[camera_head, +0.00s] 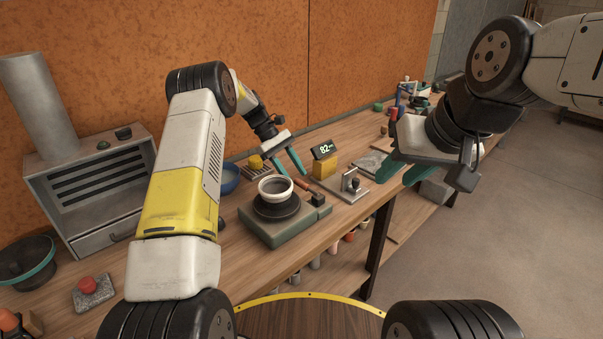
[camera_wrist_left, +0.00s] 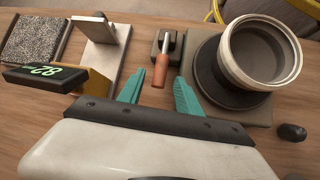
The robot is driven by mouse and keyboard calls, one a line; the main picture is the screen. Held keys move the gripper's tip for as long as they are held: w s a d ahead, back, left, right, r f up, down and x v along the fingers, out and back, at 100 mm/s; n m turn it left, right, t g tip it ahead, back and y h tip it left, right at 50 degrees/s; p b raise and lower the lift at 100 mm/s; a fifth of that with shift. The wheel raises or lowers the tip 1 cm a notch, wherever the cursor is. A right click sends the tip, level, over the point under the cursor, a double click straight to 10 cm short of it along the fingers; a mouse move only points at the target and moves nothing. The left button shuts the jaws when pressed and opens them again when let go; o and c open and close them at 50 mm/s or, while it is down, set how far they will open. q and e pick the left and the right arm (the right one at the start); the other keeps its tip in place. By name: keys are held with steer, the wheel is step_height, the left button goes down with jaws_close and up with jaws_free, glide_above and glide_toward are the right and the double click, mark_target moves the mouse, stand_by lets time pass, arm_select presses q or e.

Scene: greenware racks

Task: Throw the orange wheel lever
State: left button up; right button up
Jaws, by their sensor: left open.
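The orange wheel lever (camera_head: 302,184) stands on a small dark block beside the wheel (camera_head: 279,207). In the left wrist view the orange lever handle (camera_wrist_left: 161,70) points toward my gripper. My left gripper (camera_wrist_left: 158,84) is open, and its teal fingertips are to either side of the handle's end, not closed on it. In the head view my left gripper (camera_head: 294,174) is just behind the lever. A pale bowl (camera_head: 277,184) sits on the dark wheel head. My right gripper (camera_head: 397,165) is at the right above the table edge, with its jaw gap unclear.
A display reading 82 (camera_head: 325,149) stands on a yellow block behind the lever. A metal plate with an upright post (camera_head: 350,182) is to the right. A blue bowl (camera_head: 228,179) is left of the wheel, and a grey vented box (camera_head: 88,190) stands further left.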

arm_select(q)
steer(key=v, duration=0.3)
steer(key=shift+a+r, duration=0.1)
steer(key=shift+a, duration=0.05)
steer(key=s+a+r+m+t+y, duration=0.2)
steer(key=s+r+t, duration=0.1)
steer(key=s+r, duration=0.55)
steer(key=s+a+r+m+t+y, duration=0.15)
steer(key=s+r, duration=0.45)
steer(key=r, duration=0.6)
steer(key=s+a+m+t, duration=0.1)
steer(key=s+m+t, duration=0.1)
steer(key=s, duration=0.8)
steer(key=s+a+m+t+y, duration=0.1)
steer(key=s+a+m+t, duration=0.1)
steer(key=s, duration=0.8)
steer(key=shift+s+m+t, duration=0.3)
steer(key=shift+m+t, duration=0.35)
steer(key=shift+t, duration=0.3)
